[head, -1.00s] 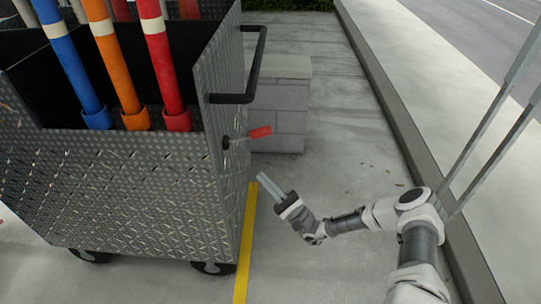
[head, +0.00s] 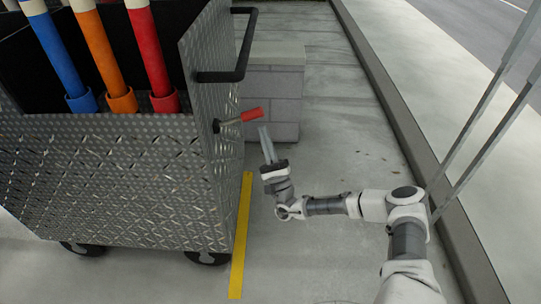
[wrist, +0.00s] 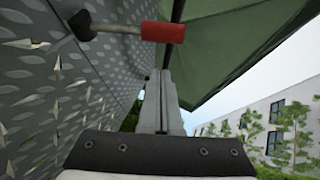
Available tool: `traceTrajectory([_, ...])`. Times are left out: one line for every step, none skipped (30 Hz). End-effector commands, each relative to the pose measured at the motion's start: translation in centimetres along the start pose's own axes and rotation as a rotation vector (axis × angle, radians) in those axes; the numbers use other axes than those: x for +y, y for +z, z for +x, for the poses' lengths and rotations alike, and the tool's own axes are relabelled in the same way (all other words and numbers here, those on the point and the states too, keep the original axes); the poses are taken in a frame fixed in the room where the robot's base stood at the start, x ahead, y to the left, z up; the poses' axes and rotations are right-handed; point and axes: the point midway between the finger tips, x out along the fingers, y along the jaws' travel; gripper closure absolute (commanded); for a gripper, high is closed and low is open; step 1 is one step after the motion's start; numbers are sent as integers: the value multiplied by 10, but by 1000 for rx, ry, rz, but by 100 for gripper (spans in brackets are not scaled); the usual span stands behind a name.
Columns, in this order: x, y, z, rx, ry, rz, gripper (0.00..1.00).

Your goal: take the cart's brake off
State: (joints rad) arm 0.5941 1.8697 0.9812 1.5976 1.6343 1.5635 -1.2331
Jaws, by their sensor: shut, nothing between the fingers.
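The cart (head: 120,180) is a grey diamond-plate box on dark wheels, standing at the left in the head view. A brake lever with a red grip (head: 252,115) sticks out from its right side, roughly level and tilted slightly up to the right. In the wrist view the red grip (wrist: 163,32) and its metal rod cross above the fingers. My gripper (head: 265,130) is shut and empty, its fingers pointing up toward the grip in the head view. The fingertips (wrist: 162,75) appear just below the grip; I cannot tell whether they touch it.
A black push handle (head: 228,75) juts from the cart above the lever. A grey block wall (head: 272,95) stands behind the lever. A yellow line (head: 241,235) runs along the ground beside the cart.

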Motion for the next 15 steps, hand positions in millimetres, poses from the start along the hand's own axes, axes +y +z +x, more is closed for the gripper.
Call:
traceTrajectory([0, 8, 6, -2, 1, 4, 100])
traceTrajectory([0, 11, 9, -1, 0, 4, 100])
traceTrajectory([0, 15, 12, -1, 0, 3, 100])
traceTrajectory([0, 18, 15, -2, 0, 3, 100])
traceTrajectory([0, 20, 17, -2, 0, 3, 100])
traceTrajectory([0, 22, 20, -1, 1, 2, 100])
traceTrajectory([0, 24, 21, 0, 1, 2, 100])
traceTrajectory([0, 25, 22, 0, 1, 2, 100])
traceTrajectory([0, 26, 24, 1, 1, 1, 100])
traceTrajectory([0, 27, 24, 1, 1, 1, 100])
traceTrajectory([0, 27, 25, 1, 1, 1, 100])
traceTrajectory([0, 28, 25, 1, 1, 1, 100])
traceTrajectory([0, 28, 26, 1, 1, 1, 100])
traceTrajectory([0, 28, 26, 1, 1, 1, 100])
traceTrajectory([0, 28, 26, 1, 1, 1, 100])
